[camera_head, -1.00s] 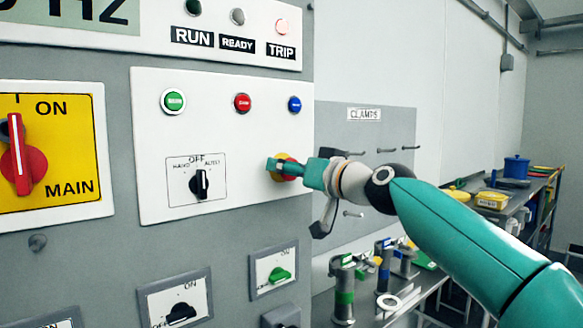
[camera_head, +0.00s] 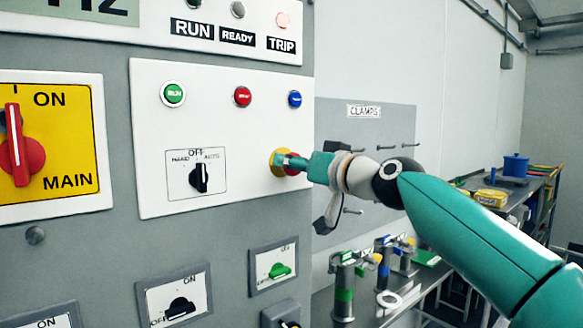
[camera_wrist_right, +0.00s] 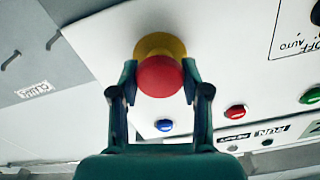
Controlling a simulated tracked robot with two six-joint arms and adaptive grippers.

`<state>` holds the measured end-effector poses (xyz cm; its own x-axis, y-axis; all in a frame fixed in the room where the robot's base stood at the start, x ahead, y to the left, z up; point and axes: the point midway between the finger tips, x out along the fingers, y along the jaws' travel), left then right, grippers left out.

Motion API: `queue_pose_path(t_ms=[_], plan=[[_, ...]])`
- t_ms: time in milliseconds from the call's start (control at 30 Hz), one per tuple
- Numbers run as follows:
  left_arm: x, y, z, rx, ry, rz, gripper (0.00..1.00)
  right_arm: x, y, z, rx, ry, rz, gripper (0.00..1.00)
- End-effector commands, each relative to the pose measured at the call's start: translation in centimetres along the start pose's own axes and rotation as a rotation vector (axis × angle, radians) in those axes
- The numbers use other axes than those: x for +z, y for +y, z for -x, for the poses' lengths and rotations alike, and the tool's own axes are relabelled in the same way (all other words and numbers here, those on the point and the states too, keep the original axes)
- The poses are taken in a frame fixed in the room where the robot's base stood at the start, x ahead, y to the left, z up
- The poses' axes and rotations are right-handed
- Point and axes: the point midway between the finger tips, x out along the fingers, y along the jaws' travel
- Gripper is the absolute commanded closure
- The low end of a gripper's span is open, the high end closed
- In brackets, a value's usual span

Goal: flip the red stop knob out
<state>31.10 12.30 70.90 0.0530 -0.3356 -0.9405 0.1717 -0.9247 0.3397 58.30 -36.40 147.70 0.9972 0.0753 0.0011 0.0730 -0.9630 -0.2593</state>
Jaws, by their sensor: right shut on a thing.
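The red stop knob (camera_wrist_right: 160,76) sits on a yellow collar (camera_wrist_right: 160,44) on the white control panel (camera_head: 225,232). In the head view the collar (camera_head: 277,162) shows at the panel's right side, and my gripper hides most of the knob. My right gripper (camera_head: 290,163) is shut on the knob, with one finger on each side of it in the right wrist view (camera_wrist_right: 160,80). My left gripper is not in view.
Above the knob are a green run button (camera_head: 174,94), a red button (camera_head: 242,96) and a blue button (camera_head: 295,99). A black selector switch (camera_head: 199,178) is to its left. A bench with metal clamps (camera_head: 343,285) stands at lower right.

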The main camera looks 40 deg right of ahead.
Motion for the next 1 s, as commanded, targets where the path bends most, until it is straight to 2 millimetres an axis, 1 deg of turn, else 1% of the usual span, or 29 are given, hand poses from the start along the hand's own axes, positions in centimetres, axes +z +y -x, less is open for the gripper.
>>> queue_pose_path(t_ms=[67,100,167,200,233,533,667,767,867,1000], plan=[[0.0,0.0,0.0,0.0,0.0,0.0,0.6,0.2,0.1,0.0,0.0,-0.007,0.001,1.0],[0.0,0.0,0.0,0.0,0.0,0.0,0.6,0.2,0.0,0.0,0.0,-0.007,0.001,0.47],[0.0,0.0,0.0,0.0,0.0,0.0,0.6,0.2,0.0,0.0,0.0,-0.006,0.001,0.37],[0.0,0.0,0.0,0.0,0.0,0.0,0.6,0.2,0.0,0.0,0.0,-0.006,0.001,0.3],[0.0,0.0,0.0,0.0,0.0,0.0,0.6,0.1,0.0,0.0,0.0,-0.006,0.001,0.27],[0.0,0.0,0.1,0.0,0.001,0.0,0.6,0.1,0.0,0.0,-0.001,-0.004,0.001,0.27],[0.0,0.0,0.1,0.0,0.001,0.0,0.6,0.0,0.0,0.7,-0.001,-0.003,0.001,0.27],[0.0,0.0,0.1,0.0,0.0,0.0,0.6,0.0,0.0,1.9,0.0,-0.002,0.001,0.27],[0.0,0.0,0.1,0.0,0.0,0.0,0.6,0.0,0.0,3.7,0.001,-0.002,0.001,0.27],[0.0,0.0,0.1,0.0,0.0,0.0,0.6,0.1,0.0,6.6,0.0,-0.003,0.001,0.27]])
